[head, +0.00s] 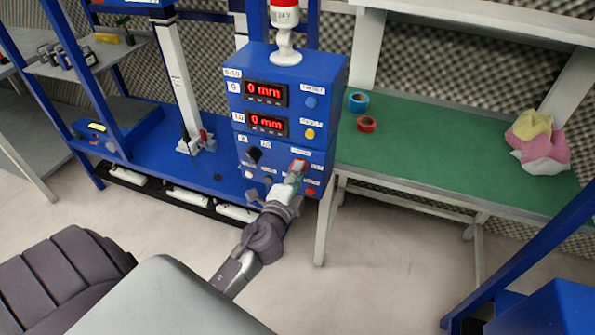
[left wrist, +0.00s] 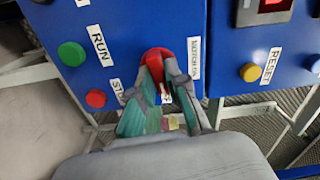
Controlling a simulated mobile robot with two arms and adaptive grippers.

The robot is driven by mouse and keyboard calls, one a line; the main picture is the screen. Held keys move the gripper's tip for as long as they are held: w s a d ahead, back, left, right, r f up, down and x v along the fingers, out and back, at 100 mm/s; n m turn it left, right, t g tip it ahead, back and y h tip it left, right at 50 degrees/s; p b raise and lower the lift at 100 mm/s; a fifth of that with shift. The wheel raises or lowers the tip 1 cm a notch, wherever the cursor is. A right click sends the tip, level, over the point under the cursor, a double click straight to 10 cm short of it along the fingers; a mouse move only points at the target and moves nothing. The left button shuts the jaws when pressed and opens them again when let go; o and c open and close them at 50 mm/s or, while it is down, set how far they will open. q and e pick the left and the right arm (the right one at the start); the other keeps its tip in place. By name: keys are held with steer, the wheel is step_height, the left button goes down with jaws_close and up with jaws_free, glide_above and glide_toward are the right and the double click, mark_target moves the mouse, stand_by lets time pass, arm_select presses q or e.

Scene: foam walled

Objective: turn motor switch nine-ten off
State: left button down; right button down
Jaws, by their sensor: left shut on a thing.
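The blue control box (head: 308,137) carries a 9-10 label and two red displays that each read 0 mm. The red motor switch (head: 299,164) is on its lower front panel, partly hidden by my gripper. In the left wrist view the red switch knob (left wrist: 157,57) sits between the two fingers, and a label stands beside it. My left gripper (head: 295,178) reaches up to the panel. In the left wrist view its grey and teal fingers (left wrist: 160,80) are closed around the knob. My right gripper is not in view.
Close by are a green RUN button (left wrist: 72,53), a red STOP button (left wrist: 96,98) and a yellow RESET button (left wrist: 250,72). A black knob (head: 254,154) is left of the switch. A green-topped table (head: 440,150) with tape rolls and cloths stands at the right.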

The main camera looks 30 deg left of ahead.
arm_select(q)
steer(key=shift+m, duration=0.6)
steer(key=shift+f+m, duration=0.1)
steer(key=shift+m, duration=0.2)
steer(key=c, duration=1.2)
jaws_free()
steer(key=shift+o, duration=0.2)
steer(key=shift+s, duration=0.1)
steer(key=v, duration=0.7)
steer(key=shift+s, duration=0.15)
